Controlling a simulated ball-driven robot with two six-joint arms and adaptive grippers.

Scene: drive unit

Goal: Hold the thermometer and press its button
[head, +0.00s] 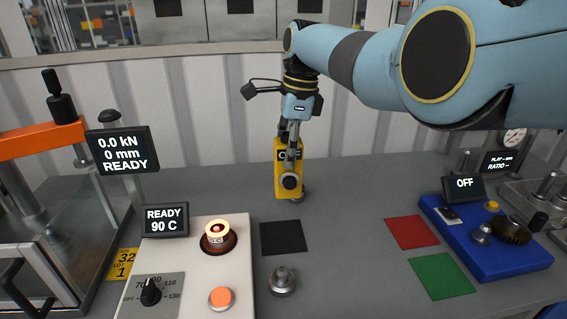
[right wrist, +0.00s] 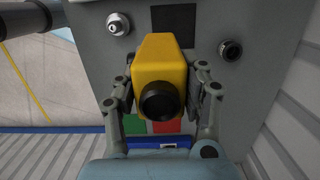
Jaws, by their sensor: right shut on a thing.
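The yellow thermometer (head: 281,181) is upright at the back middle of the grey bench. Its dark display, partly hidden by my gripper, seems to read OFF. My right gripper (head: 291,150) comes down from above and is shut on it. In the right wrist view the thermometer (right wrist: 161,57) sits between the two fingers, with a round black end (right wrist: 160,102) toward the camera. I cannot tell whether it touches the bench, nor pick out its button for certain. My left gripper is not in view.
A heater panel (head: 190,260) with a glowing ring (head: 218,236) stands at front left, beside a press (head: 40,140). Black (head: 284,237), red (head: 412,232) and green (head: 440,276) squares mark the bench. A metal knob-like part (head: 282,281) stands in front; a blue unit (head: 490,252) at right.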

